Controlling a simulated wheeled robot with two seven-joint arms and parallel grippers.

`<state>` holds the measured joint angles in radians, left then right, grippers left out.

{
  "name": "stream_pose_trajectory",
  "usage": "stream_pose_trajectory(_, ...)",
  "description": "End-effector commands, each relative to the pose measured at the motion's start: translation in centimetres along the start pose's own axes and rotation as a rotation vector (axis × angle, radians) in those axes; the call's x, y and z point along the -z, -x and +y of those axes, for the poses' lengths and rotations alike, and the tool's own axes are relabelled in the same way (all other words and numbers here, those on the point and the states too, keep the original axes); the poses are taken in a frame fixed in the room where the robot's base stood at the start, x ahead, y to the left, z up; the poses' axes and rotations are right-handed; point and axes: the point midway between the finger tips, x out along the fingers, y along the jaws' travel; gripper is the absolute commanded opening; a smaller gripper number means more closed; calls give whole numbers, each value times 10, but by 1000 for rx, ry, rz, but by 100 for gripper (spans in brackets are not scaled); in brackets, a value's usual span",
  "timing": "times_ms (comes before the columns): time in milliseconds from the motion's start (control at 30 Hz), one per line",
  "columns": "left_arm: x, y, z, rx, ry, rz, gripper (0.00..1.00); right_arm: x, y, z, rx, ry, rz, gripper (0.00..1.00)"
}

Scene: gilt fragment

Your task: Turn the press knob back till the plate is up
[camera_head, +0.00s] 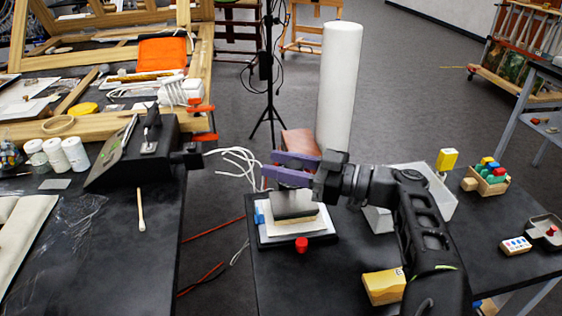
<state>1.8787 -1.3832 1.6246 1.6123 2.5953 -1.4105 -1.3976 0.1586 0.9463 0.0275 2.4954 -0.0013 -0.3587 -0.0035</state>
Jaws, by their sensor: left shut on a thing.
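The small press stands on the dark table at lower middle, with a white base (262,240), a red knob-like part (301,245) at its front and a small blue part (259,213) at its left. Its dark plate (294,207) lies level just over a pale layered stack (297,227); I cannot tell whether they touch. My left gripper (292,168), with purple fingers, is above the plate. It is shut on the press knob, which is mostly hidden between the fingers. My right gripper is not in view.
A white roll (340,85) stands behind the press. A pale tray (440,195), a yellow box (384,287) and a small crate of coloured pieces (486,178) are to the right. A cluttered bench (150,260) is at left, across a floor gap.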

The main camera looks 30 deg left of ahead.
Motion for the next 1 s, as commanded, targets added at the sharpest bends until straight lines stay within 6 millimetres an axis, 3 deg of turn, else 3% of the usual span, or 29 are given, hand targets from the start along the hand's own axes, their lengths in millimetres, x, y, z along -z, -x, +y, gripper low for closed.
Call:
stream_pose_trajectory(33, 2, -1, 0, 1, 3, 3, 0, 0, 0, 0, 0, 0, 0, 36)
stream_pose_trajectory(67, 2, -1, 0, 1, 3, 4, 38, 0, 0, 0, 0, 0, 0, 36)
stream_pose_trajectory(300, 2, -1, 0, 0, 1, 2, 57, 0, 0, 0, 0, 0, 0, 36)
stream_pose_trajectory(667, 5, 0, 0, 0, 2, 2, 58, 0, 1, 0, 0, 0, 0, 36)
stream_pose_trajectory(867, 29, 0, 0, -1, 3, 2, 58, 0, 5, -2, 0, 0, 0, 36)
stream_pose_trajectory(1000, 56, 0, 0, 0, 4, 3, 58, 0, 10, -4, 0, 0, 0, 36)
